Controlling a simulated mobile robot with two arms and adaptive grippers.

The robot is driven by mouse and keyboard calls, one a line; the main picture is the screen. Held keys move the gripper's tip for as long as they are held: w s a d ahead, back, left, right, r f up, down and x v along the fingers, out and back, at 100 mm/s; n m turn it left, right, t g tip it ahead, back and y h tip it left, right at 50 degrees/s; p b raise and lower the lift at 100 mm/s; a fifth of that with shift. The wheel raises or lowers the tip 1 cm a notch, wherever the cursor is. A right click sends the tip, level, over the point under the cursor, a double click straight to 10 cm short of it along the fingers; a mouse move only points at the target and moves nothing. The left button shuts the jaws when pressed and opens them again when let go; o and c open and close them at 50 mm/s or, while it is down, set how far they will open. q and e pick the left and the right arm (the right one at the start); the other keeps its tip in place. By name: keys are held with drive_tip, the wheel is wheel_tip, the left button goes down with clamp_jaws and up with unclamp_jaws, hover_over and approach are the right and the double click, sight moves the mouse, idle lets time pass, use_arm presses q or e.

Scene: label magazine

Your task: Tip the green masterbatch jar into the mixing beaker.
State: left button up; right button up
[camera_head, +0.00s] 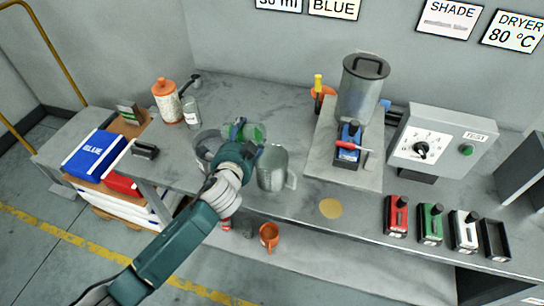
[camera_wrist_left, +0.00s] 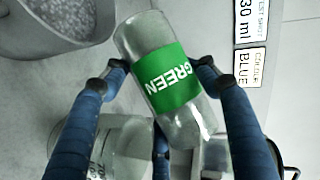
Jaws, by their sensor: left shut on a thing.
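My left gripper (camera_head: 240,140) is shut on a clear jar with a green label (camera_wrist_left: 172,78) reading GREEN. In the head view the green jar (camera_head: 256,132) shows partly behind the gripper, above the bench and tilted. A clear beaker with a handle (camera_head: 275,168) stands just right of the gripper; a marked clear vessel shows below the jar in the wrist view (camera_wrist_left: 120,140). The jar's contents are hard to make out. My right gripper is not in view.
A grey vessel (camera_head: 205,140) stands left of the gripper; its pale granules show in the wrist view (camera_wrist_left: 65,20). An orange-capped jar (camera_head: 167,100) and a bottle (camera_head: 191,112) stand further left. A lidded metal container (camera_head: 360,88) stands right. Clear bench lies before the yellow disc (camera_head: 330,208).

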use_arm(q)
drive_tip(key=shift+m+b, duration=0.3)
idle(0.4)
drive_tip(key=shift+s+d+r+m+t+b, duration=0.3)
drive_tip(key=shift+d+r+m+t, duration=0.1)
drive_tip(key=shift+d+m, duration=0.2)
idle(1.2)
drive_tip(key=shift+r+m+t+y+b, duration=0.4)
drive_tip(key=shift+r+m+y, duration=0.1)
drive_tip(key=shift+m, duration=0.1)
idle(1.1)
drive_tip(key=shift+s+d+f+m+t+b, duration=0.15)
drive_tip(key=shift+f+m+t+b, duration=0.2)
drive_tip(key=shift+m+b, duration=0.7)
idle(1.0)
drive_tip(key=shift+r+n, duration=0.15)
drive_tip(key=shift+n, duration=0.1)
idle(0.6)
